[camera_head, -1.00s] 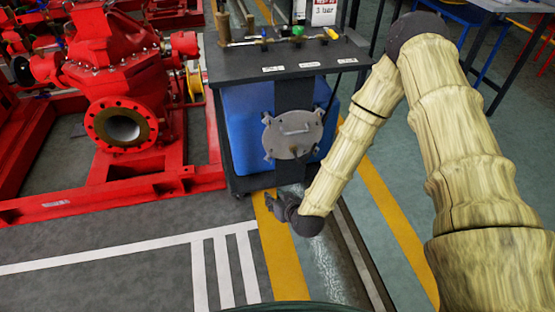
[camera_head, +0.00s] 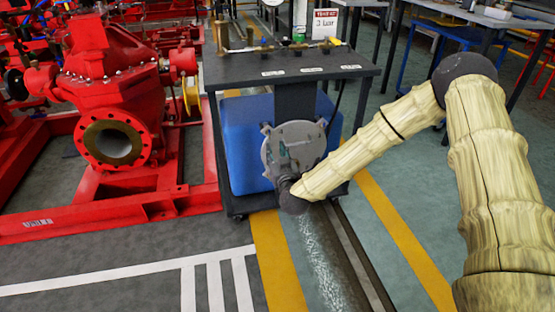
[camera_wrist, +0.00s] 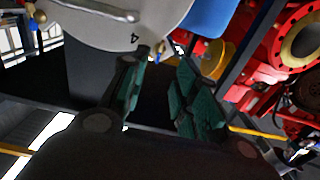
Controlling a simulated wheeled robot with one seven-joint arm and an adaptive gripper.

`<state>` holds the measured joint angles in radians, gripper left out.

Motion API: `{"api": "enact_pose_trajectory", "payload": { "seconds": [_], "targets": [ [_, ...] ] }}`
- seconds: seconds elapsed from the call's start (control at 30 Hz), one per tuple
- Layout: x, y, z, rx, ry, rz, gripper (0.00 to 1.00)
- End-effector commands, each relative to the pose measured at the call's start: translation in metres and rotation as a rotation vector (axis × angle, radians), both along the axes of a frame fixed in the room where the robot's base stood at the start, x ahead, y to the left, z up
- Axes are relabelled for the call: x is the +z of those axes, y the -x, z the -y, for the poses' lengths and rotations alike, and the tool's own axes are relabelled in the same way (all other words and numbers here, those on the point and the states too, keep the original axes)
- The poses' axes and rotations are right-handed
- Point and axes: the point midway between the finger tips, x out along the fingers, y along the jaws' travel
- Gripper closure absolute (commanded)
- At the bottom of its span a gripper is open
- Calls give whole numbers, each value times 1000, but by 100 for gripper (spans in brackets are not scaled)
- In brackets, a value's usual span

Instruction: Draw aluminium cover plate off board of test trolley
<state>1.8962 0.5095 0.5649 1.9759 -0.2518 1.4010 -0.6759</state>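The aluminium cover plate (camera_head: 272,150) is a round grey disc with lugs at its rim and a bar handle. It sits upright on the dark board (camera_head: 296,100) of the test trolley (camera_head: 225,72). In the wrist view the plate (camera_wrist: 165,18) fills the top, with its handle (camera_wrist: 98,10) at upper left and a "4" marked near its rim. My gripper (camera_wrist: 164,60) is open, its green-padded fingers apart with nothing between them, near the plate's rim. In the head view my wrist covers the plate's lower part, and the fingers cannot be made out clearly.
A blue tank (camera_head: 245,125) stands behind the board. A red pump (camera_head: 112,100) on a red frame is close on the left. Brass fittings and a "3 bar" sign (camera_head: 324,24) stand on the trolley top. The floor in front is clear.

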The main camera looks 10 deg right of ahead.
Motion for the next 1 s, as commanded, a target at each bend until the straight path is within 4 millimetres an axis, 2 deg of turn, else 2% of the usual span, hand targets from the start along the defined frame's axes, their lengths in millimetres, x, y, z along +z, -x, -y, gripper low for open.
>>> {"api": "enact_pose_trajectory", "payload": {
  "seconds": [0.5,0.7,1.0],
  "targets": [
    [-3,-73,-2,-1,0,-2,70],
    [-2,-87,-3,0,-1,-2,70],
    [-1,-90,-3,0,0,-2,70]
  ]
}}
